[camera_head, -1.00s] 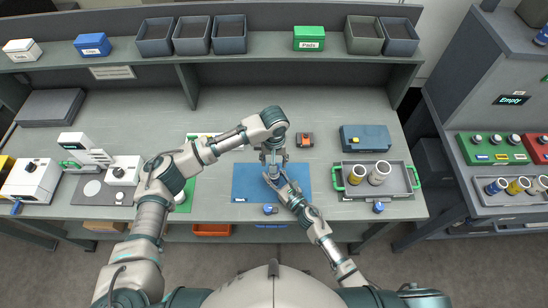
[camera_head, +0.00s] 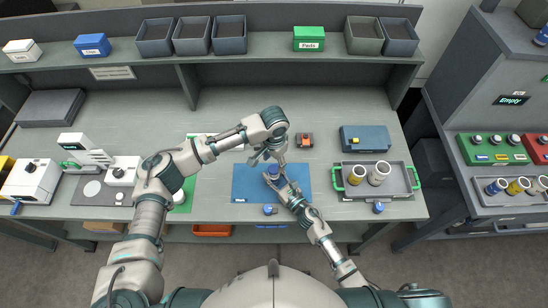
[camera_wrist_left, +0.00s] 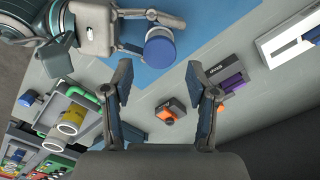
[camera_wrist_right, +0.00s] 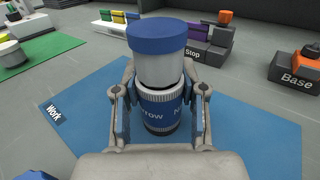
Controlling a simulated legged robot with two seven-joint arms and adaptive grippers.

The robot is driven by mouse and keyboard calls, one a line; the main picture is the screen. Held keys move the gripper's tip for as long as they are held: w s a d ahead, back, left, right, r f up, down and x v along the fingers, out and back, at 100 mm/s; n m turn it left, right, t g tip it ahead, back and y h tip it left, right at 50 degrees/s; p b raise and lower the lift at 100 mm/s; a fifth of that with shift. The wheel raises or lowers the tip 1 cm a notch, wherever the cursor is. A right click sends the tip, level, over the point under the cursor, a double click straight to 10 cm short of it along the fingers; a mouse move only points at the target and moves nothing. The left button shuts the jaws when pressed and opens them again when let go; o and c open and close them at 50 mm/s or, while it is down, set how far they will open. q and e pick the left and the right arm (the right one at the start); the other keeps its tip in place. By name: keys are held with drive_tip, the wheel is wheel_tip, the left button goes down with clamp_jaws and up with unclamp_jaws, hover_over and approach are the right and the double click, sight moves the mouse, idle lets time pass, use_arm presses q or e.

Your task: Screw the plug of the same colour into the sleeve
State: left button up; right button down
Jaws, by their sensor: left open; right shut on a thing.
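The blue sleeve (camera_wrist_right: 163,112), marked with white lettering, stands upright at the work mat. My right gripper (camera_wrist_right: 163,108) is shut around it. A plug with a blue cap (camera_wrist_right: 157,38) and a silver body (camera_wrist_right: 160,72) stands upright on top of the sleeve, in line with it. Some silver body shows between cap and sleeve; how deep it sits cannot be told. The blue cap also shows in the head view (camera_head: 272,170) and the left wrist view (camera_wrist_left: 160,47). My left gripper (camera_wrist_left: 158,85) is open and empty, close to the cap but apart from it.
The blue work mat (camera_head: 245,185) lies on the bench. A tray with green handles (camera_head: 405,190) at right holds two sleeves. An orange-and-black device (camera_head: 305,140) and a blue case (camera_head: 365,138) stand behind. A small blue-topped part (camera_head: 270,209) lies at the mat's front edge.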

sight(274, 168)
use_arm(q)
wheel_tip(274, 168, down, 6)
drive_tip(key=shift+f, duration=0.25)
clamp_jaws()
drive_tip(key=m, duration=0.3)
idle(0.3)
drive_tip(key=shift+o, duration=0.4)
unclamp_jaws()
